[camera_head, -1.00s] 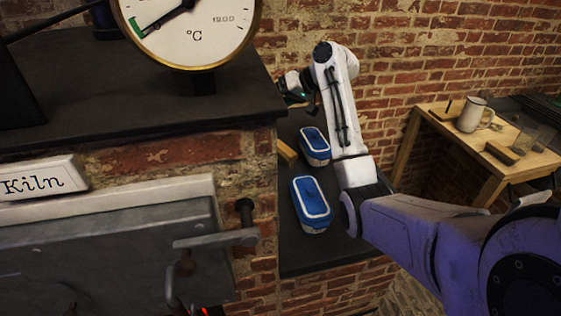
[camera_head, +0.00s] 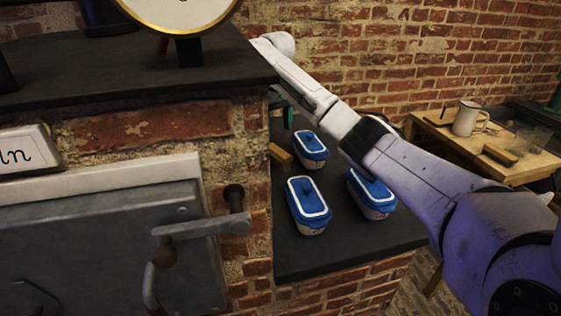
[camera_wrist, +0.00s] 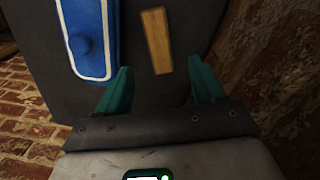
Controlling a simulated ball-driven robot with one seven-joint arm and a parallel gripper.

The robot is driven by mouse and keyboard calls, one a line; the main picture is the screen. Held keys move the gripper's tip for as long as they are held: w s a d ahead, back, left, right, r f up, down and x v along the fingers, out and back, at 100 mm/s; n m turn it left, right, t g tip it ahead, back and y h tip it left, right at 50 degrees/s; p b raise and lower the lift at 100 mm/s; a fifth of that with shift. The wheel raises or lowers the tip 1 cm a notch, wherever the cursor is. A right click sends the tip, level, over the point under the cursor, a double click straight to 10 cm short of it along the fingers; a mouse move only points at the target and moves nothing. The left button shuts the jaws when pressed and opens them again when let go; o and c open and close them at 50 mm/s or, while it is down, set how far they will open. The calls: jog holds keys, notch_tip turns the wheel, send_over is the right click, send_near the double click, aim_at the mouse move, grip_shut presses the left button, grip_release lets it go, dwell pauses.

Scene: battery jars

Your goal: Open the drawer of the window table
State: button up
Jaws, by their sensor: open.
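A wooden table (camera_head: 520,174) stands at the right in the head view, partly cut off; I cannot tell if it is the window table. No drawer front or handle shows. My gripper (camera_wrist: 160,78) is open and empty in the wrist view, its two teal fingers apart over a dark counter. In the head view my gripper is mostly hidden behind the kiln's corner and my arm; only a bit of teal shows beside the counter's blue-lidded jars, far from the wooden table.
Blue-lidded jars (camera_head: 308,204) stand on the dark counter (camera_head: 330,255), with a wooden block (camera_wrist: 157,40) near my gripper. The kiln (camera_head: 100,240) with its latch fills the left. A mug (camera_head: 465,118), a brush-like block (camera_head: 499,155) and glasses stand on the wooden table.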

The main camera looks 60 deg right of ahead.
aim_at(278, 150)
notch_tip(278, 150, down, 4)
jog(key=shift+a+f+b, duration=0.1)
jog(key=shift+b, duration=0.65)
jog(key=shift+s+f, duration=0.2)
jog(key=shift+f, duration=2.55)
jog(key=shift+c, duration=0.3)
